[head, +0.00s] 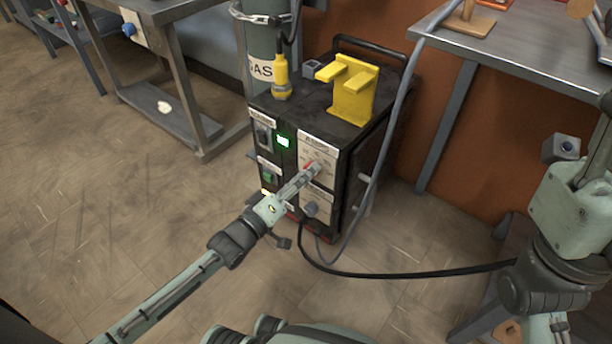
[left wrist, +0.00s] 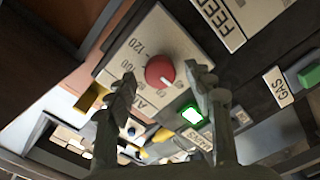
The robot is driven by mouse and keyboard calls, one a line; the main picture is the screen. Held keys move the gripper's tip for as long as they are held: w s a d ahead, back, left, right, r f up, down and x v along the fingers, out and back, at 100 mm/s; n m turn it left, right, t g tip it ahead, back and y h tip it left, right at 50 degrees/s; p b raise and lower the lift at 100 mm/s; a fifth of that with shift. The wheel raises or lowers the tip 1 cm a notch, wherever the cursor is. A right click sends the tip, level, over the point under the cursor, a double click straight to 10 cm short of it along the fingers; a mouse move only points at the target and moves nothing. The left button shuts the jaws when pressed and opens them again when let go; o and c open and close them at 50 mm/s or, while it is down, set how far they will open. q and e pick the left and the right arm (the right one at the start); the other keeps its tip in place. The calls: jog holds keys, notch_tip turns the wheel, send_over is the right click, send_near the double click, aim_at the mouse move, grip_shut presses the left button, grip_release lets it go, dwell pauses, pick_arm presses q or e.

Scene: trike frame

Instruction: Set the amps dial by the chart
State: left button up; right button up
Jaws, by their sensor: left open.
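The amps dial is a red round knob (left wrist: 160,71) on a pale panel (left wrist: 193,42) with printed numbers, 100 and 120 among them. In the head view a bit of the red dial (head: 309,166) shows on the front of the black welder (head: 375,140). My left gripper (head: 314,168) is at this panel. In the left wrist view its two fingers (left wrist: 162,82) are apart, one on each side of the dial. I cannot tell whether they touch it. The dial's exact setting is unclear. I can make out no chart. My right arm is at the right edge; its fingers are unclear.
A feed panel with a grey knob (head: 311,208) sits below the amps panel. A green-lit display (head: 283,141) is to its left. A yellow bracket (head: 353,92) stands on the welder. A gas cylinder (head: 262,40) is behind. Cables (head: 400,275) run on the floor at the right.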

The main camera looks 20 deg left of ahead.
pick_arm(q)
jog(key=shift+w+d, duration=0.15)
jog(key=shift+w, duration=0.4)
jog(key=shift+c, duration=0.3)
jog(key=c, duration=1.1)
